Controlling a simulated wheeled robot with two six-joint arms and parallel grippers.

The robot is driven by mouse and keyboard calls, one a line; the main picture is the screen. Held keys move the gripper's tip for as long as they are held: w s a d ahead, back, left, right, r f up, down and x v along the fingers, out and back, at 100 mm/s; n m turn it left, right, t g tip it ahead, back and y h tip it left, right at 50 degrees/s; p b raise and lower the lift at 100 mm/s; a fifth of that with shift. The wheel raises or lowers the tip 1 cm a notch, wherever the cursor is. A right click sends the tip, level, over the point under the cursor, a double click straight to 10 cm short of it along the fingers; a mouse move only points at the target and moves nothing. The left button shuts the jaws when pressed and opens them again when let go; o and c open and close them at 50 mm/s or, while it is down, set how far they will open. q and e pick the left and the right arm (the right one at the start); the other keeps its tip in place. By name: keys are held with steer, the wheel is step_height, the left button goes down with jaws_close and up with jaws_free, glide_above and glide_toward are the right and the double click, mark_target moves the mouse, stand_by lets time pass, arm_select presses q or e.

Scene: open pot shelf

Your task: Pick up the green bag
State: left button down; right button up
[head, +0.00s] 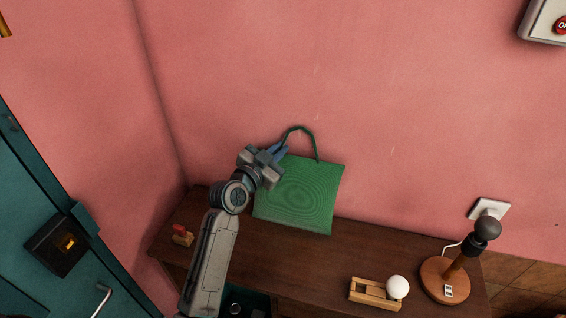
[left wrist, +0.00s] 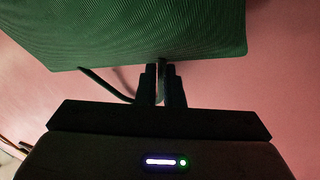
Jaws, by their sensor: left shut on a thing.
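The green bag (head: 304,196) is upright at the back of the dark wooden table, in front of the pink wall. Its dark green handle loop (head: 312,133) stands up above its top edge. My left gripper (head: 279,152) is at the handle's left side, just above the bag's top edge, and is shut on the handle. In the left wrist view the bag (left wrist: 150,30) fills the top, and the gripper fingers (left wrist: 166,80) are close together at the handle. I cannot tell whether the bag's bottom touches the table. My right gripper is not in view.
The wooden table (head: 240,262) also holds a small red-topped item (head: 181,234) at left, a wooden block with a white ball (head: 397,287), and a round-based lamp (head: 440,282) at right. A teal door (head: 50,200) is at far left.

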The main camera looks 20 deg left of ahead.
arm_select(q)
steer(key=shift+s+r, duration=0.1)
steer(key=shift+r, duration=0.05)
step_height(320, 180, up, 7)
steer(key=shift+f+b, duration=0.1)
steer(key=shift+b, duration=1.05)
steer(key=s+p, duration=0.3)
steer(key=s, duration=1.6)
steer(key=shift+s+a, duration=0.3)
steer(key=shift+s, duration=0.05)
steer(key=shift+f, duration=0.25)
